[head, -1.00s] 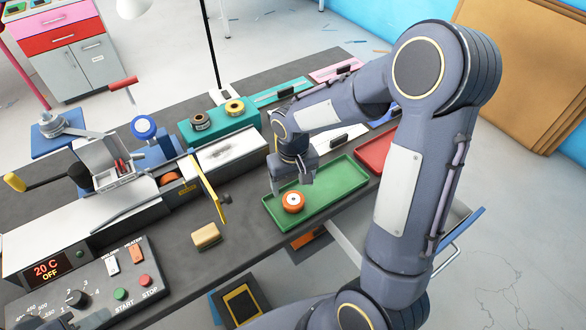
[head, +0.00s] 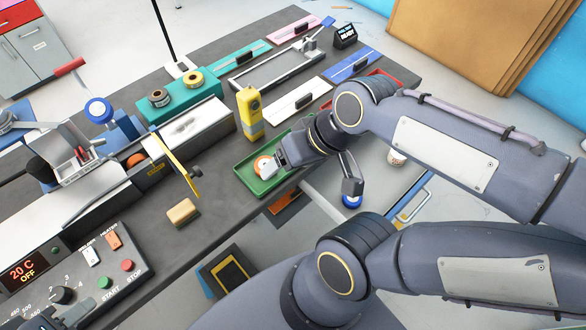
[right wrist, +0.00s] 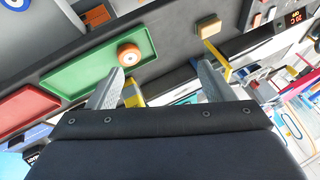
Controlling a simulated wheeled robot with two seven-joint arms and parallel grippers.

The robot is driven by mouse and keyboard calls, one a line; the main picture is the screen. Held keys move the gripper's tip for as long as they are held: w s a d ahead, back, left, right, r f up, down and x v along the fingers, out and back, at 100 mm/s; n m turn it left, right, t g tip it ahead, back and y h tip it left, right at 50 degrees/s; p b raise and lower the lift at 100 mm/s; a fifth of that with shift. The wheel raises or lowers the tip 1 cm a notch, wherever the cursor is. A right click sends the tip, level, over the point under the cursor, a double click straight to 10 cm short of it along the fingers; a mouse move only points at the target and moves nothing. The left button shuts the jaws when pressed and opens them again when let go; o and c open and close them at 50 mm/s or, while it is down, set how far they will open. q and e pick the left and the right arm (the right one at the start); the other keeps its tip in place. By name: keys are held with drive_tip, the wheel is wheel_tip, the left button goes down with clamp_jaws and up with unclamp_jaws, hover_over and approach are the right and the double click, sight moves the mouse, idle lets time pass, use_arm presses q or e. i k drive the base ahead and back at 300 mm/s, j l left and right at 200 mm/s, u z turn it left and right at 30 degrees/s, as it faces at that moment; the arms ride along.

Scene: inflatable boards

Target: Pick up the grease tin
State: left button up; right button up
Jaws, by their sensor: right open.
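A small round blue-and-white object (head: 351,202) shows beyond the table's front edge. A pale round can (head: 397,157) is partly hidden by my arm. I cannot tell which of these, if either, is the grease tin.
The green tray (head: 248,181) holds an orange roll (head: 262,166). A yellow device (head: 250,112) stands behind it. A tan block (head: 183,212) lies left of it. A blue-edged tray (head: 412,203) is low at right. The welding machine fills the table's left.

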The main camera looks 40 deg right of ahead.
sight(394, 159)
drive_tip(key=z, duration=2.3)
drive_tip(key=u, duration=0.9)
drive_tip(key=l+u, duration=0.25)
drive_tip(key=u, duration=0.15)
drive_tip(key=i+l+u, duration=0.1)
drive_tip(key=l+u, duration=0.2)
drive_tip(key=u, duration=0.15)
drive_tip(key=l+u, duration=0.55)
drive_tip(key=u, duration=0.25)
drive_tip(key=k+l+u, duration=0.1)
drive_tip(key=l, duration=0.3)
drive_tip(key=k+l, duration=0.2)
drive_tip(key=l, duration=0.2)
drive_tip(key=k+l+u, duration=0.15)
drive_tip(key=l, duration=0.2)
drive_tip(key=k+l+u, duration=0.1)
drive_tip(key=l, duration=0.3)
drive_tip(key=k, duration=0.05)
